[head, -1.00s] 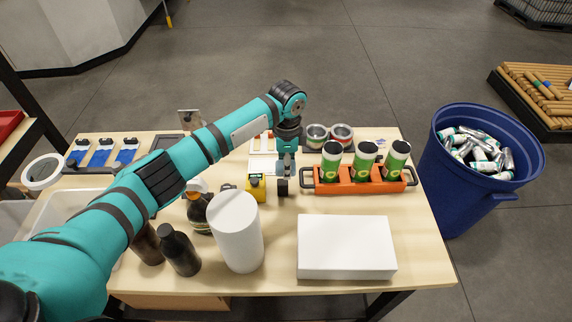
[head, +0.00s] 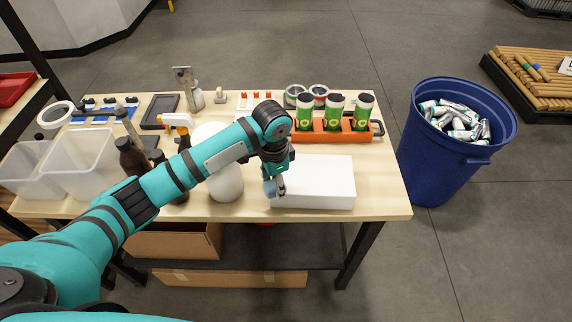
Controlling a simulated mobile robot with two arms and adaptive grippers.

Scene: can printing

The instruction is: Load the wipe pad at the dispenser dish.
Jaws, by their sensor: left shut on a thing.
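My left gripper (head: 275,186) reaches over the front of the table, at the left end of the white box. It is shut on a small pale blue piece (head: 269,188), which looks like the wipe pad; it is partly covered by the fingers. I cannot tell whether it touches the box or the table. A metallic bottle-like vessel (head: 196,100) at the back of the table may be the dispenser; I cannot make out its dish. My right gripper is not in view.
The white box (head: 318,184) and a white cylinder (head: 226,184) flank my gripper. Dark bottles (head: 132,157) and clear bins (head: 82,165) stand left. An orange rack (head: 335,134) with green cans is behind. A blue barrel (head: 449,165) stands right of the table.

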